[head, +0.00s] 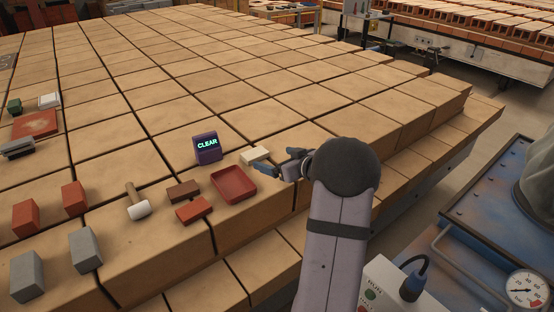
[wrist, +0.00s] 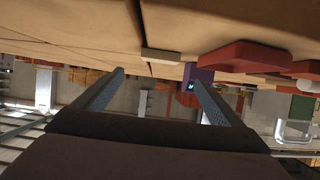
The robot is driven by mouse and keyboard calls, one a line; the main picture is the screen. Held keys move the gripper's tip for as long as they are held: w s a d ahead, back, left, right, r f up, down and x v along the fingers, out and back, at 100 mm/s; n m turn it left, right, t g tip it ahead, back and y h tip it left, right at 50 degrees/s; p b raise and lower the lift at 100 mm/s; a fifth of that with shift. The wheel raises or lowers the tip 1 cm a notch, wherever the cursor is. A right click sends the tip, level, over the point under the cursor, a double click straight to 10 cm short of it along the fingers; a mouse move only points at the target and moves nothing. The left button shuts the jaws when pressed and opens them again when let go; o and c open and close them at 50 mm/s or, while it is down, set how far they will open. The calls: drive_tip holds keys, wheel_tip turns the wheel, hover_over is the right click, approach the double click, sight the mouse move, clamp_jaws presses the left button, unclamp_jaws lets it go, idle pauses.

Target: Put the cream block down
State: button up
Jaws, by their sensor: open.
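The cream block (head: 255,155) lies on the tan brick surface, just left of my gripper (head: 277,162) in the head view. In the wrist view the cream block (wrist: 161,55) rests against the brick surface, which runs along the top of that picture. My gripper (wrist: 154,72) is open, with its two fingers spread apart and nothing seen between them. The block appears beyond the fingertips; the exact gap is hard to judge. My wrist hides part of the gripper in the head view.
A red tray (head: 234,185) sits close in front of the block, and a purple display (head: 207,148) reading CLEAR stands to its left. A mallet (head: 138,203), small red bricks (head: 193,210) and grey blocks (head: 85,249) lie farther left. The bricks behind the block are clear.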

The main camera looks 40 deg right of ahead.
idle(0.4)
approach(255, 153)
drive_tip(key=shift+w+d+f, duration=0.15)
drive_tip(key=shift+w+f, duration=0.15)
drive_tip(key=shift+w, duration=0.25)
drive_tip(key=shift+p+x, duration=0.6)
drive_tip(key=shift+x, duration=3)
drive_tip(key=shift+r, duration=0.1)
drive_tip(key=c, duration=1.4)
drive_tip(key=shift+o, duration=0.2)
wheel_tip(255, 153, up, 10)
drive_tip(key=p, duration=0.1)
